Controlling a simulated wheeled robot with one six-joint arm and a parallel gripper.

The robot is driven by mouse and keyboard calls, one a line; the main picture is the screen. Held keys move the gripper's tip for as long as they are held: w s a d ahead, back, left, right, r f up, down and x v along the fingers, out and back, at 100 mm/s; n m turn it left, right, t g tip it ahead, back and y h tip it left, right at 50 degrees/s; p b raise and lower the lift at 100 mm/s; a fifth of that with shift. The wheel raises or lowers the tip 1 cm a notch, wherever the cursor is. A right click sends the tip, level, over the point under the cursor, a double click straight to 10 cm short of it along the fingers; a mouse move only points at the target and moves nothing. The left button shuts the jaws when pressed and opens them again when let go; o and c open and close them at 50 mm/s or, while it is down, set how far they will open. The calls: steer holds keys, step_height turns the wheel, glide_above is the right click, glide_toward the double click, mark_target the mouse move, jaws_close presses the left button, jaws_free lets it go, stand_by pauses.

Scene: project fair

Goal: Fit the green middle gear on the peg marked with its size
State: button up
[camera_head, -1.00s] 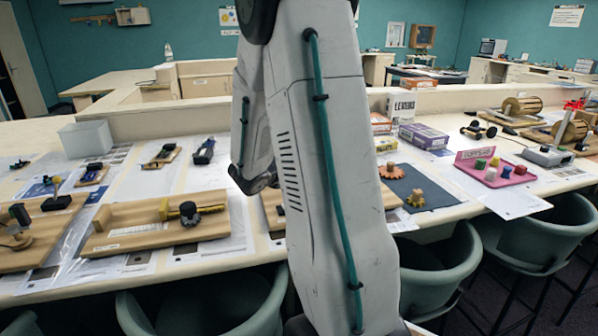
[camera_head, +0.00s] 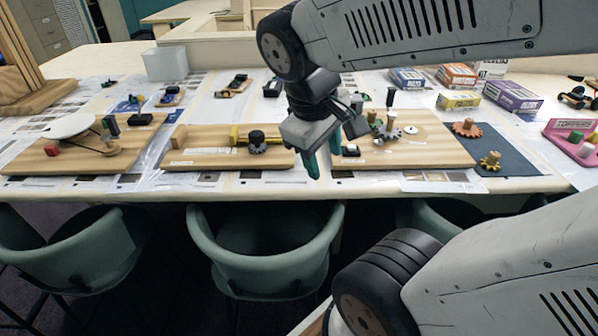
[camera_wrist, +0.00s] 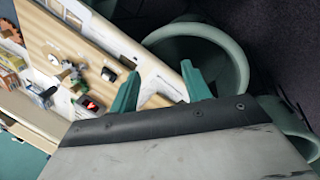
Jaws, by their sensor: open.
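My gripper (camera_head: 323,167) is open and empty in the head view, above the table's front edge at the left end of a wooden gear board (camera_head: 430,155). Its two green fingers also show apart in the wrist view (camera_wrist: 161,90), with nothing between them. A reddish-orange gear (camera_head: 466,129) and a yellow gear (camera_head: 489,162) lie on a dark mat right of the board. My wrist hides part of the board's left end.
Another board with a dark gear (camera_head: 257,142) lies left of my gripper. Game boxes (camera_head: 512,96) and a pink tray (camera_head: 575,140) stand to the right. Green chairs (camera_head: 265,250) line the front of the table. A clear bin (camera_head: 165,63) stands behind.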

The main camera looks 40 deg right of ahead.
steer(key=s+a+m+t+y, duration=0.1)
steer(key=s+a+y, duration=0.1)
steer(key=a, duration=0.5)
steer(key=shift+s+a+r+y, duration=0.2)
steer(key=shift+s+r+y, duration=0.2)
steer(key=shift+y, duration=0.2)
